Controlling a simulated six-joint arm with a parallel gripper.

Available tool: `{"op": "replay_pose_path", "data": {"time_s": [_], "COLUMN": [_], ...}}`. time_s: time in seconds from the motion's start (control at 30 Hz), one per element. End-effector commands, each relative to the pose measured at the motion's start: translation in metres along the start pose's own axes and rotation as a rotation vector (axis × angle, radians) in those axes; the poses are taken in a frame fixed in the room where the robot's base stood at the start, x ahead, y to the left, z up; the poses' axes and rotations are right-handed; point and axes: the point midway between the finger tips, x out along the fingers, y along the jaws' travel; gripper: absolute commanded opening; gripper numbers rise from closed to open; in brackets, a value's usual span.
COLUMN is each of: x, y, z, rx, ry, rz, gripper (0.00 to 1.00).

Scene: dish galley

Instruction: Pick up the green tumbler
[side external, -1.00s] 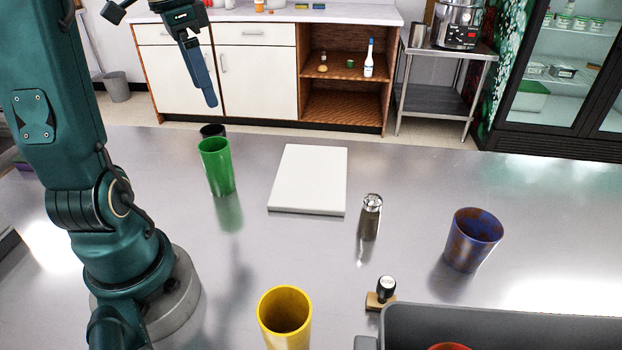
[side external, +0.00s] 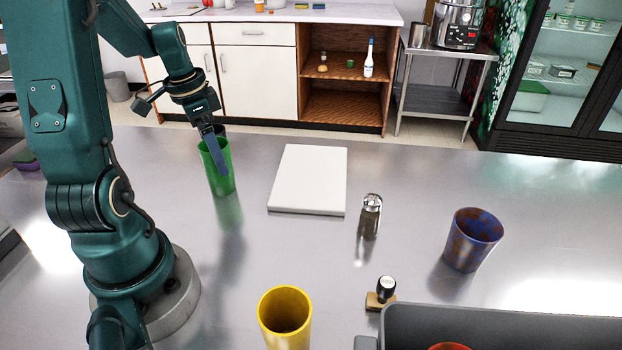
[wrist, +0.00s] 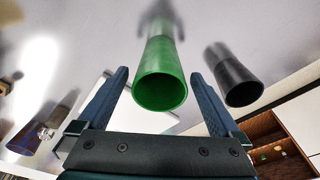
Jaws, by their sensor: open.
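The green tumbler (side external: 222,181) stands upright on the metal table, left of the white board in the side view. In the wrist view the green tumbler (wrist: 161,80) shows its open mouth between my two fingers. My gripper (side external: 222,172) is open, and its fingers overlap the tumbler in the side view. In the wrist view my gripper (wrist: 160,85) has one finger on each side of the tumbler, with gaps showing. I cannot tell whether either finger touches it.
A black tumbler (wrist: 233,77) stands close by, just outside one finger. A white board (side external: 309,180), a shaker (side external: 370,217), a blue-brown cup (side external: 473,240), a yellow tumbler (side external: 285,318), a stamp (side external: 383,292) and a grey bin (side external: 500,318) are on the table.

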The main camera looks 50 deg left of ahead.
Motion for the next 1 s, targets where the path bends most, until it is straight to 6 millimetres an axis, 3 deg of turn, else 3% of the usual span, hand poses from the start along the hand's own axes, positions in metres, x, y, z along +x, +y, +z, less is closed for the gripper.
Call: {"op": "replay_pose_path", "data": {"time_s": [0.33, 0.7, 0.77, 0.93, 1.0], "x": [0.04, 0.046, 0.046, 0.046, 0.046], "y": [0.001, 0.0, 0.0, 0.0, 0.0], "z": [0.0, 0.0, 0.0, 0.0, 0.0], "rx": [0.0, 0.0, 0.0, 0.0, 0.0], "ry": [-0.001, -0.001, -0.001, 0.0, 0.0], "rz": [0.004, 0.0, 0.0, 0.0, -0.001], "gripper": [1.0, 1.0, 0.81, 0.16, 0.15]}}
